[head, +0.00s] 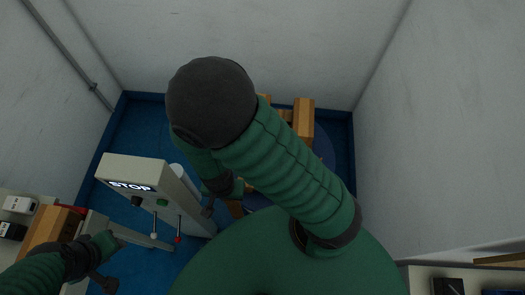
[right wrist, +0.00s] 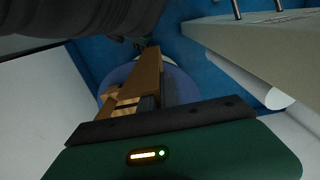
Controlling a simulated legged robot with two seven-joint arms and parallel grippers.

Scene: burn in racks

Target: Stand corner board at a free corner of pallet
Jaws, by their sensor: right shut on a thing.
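In the right wrist view a long brown corner board (right wrist: 152,70) runs away from my right gripper (right wrist: 157,101), which is shut on it. In the head view my right gripper (head: 222,198) is small and partly hidden under my own large green forearm. Brown pieces show beside it, but I cannot tell which belong to the held board. Tan upright pieces (head: 304,118) stand on the far side of the round blue platform (head: 325,150). The pallet and most of its corners are hidden by my arm. My left gripper (head: 108,262) is at the lower left, its jaws unclear.
A shelf with small boxes (head: 18,205) is at the left; a bench (head: 440,272) is at lower right. Walls enclose the corner.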

